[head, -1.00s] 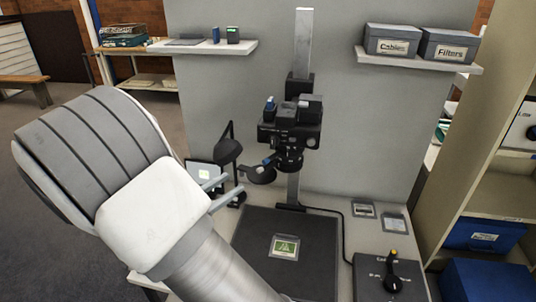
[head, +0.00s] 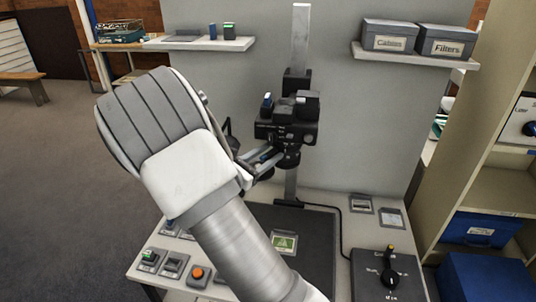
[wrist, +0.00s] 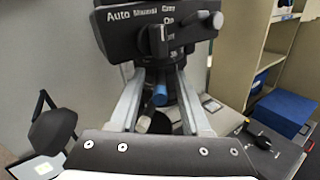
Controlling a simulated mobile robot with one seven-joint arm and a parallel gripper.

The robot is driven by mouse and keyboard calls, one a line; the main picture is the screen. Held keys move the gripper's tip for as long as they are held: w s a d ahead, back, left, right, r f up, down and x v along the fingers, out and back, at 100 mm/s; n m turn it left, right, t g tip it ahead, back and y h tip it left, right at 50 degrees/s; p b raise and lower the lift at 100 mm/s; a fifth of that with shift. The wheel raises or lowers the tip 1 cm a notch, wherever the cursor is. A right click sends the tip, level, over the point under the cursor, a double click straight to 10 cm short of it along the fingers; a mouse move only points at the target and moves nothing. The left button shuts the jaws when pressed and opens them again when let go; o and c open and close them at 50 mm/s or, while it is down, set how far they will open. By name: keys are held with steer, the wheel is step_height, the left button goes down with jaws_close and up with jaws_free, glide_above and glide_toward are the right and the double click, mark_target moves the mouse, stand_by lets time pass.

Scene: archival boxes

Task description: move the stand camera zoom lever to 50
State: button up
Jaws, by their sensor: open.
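The stand camera (head: 287,128) is black and mounted on a grey column above a dark baseboard. A blue-tipped lever (head: 266,155), apparently the zoom lever, sticks out at the left of its lens. My gripper (head: 268,158) is open beside the lens. In the wrist view the blue tip (wrist: 160,95) shows between the two fingers of my gripper (wrist: 158,80), with gaps at both sides. The camera body (wrist: 125,32) with "Auto" and "Manual" lettering is just above the fingertips. I cannot read the zoom scale.
A black lamp (wrist: 52,128) stands close on the left. The baseboard (head: 318,235) carries a small green picture card (head: 284,243). A control box with a black knob (head: 390,278) is at the right front. Shelves hold grey boxes (head: 448,43) above right.

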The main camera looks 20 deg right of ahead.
jaws_close()
stand_by(1.4)
